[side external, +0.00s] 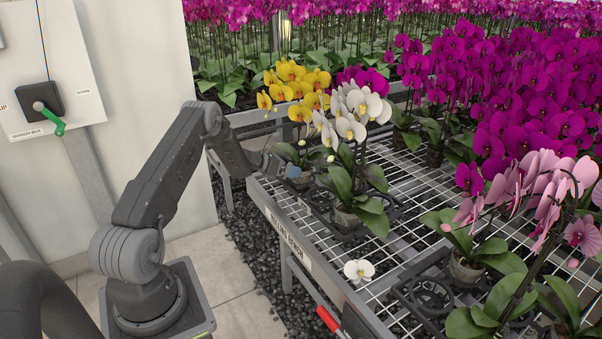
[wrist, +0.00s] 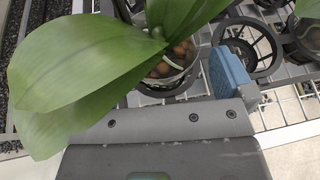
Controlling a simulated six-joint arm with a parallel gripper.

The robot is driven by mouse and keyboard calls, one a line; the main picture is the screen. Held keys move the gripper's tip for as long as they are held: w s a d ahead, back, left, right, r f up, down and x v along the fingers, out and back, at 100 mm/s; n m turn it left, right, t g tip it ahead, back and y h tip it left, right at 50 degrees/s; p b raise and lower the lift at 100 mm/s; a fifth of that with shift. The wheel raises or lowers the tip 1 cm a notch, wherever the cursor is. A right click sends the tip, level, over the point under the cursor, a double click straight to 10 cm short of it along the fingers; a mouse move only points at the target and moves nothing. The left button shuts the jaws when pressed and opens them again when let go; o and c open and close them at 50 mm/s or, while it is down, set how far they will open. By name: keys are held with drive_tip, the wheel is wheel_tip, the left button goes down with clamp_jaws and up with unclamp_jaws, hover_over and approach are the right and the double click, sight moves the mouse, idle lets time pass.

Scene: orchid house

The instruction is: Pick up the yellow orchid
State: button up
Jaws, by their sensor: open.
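The yellow orchid (side external: 297,85) stands at the far left corner of the wire-mesh bench in the side view, its yellow blooms above green leaves. My gripper (side external: 285,170) is low at the bench edge, beside that orchid's pot, which is mostly hidden there. In the wrist view a clear pot (wrist: 168,82) with brown bark lies just ahead of my gripper (wrist: 185,75), and large green leaves (wrist: 85,75) hang over the left side. The blooms are out of that view. A blue finger pad (wrist: 229,73) stands right of the pot, with a gap. My gripper is open and empty.
A white orchid (side external: 345,218) stands close in front of the yellow one. Pink orchids (side external: 465,268) and dense magenta orchids (side external: 530,100) fill the right. An empty black ring holder (wrist: 247,45) is right of the pot. A loose white bloom (side external: 359,270) shows near the bench's front edge.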

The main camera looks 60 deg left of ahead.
sight(295, 157)
drive_tip(key=shift+x, duration=1.4)
drive_tip(key=shift+c, duration=0.4)
drive_tip(key=shift+r, duration=0.1)
drive_tip(key=c, duration=0.9)
drive_tip(key=shift+r, duration=0.15)
wheel_tip(295, 157, up, 17)
drive_tip(key=f+m+h, duration=0.1)
drive_tip(key=f, duration=0.2)
drive_tip(key=f+m+g+h, duration=0.1)
drive_tip(key=f, duration=0.3)
drive_tip(key=f+m+h, duration=0.1)
drive_tip(key=f+h, duration=0.1)
drive_tip(key=f, duration=0.2)
drive_tip(key=shift+w+a+f+m, duration=0.1)
drive_tip(key=shift+a+f+m, duration=0.05)
drive_tip(key=shift+a+m, duration=0.25)
drive_tip(key=shift+g, duration=0.3)
drive_tip(key=shift+f, duration=2.45)
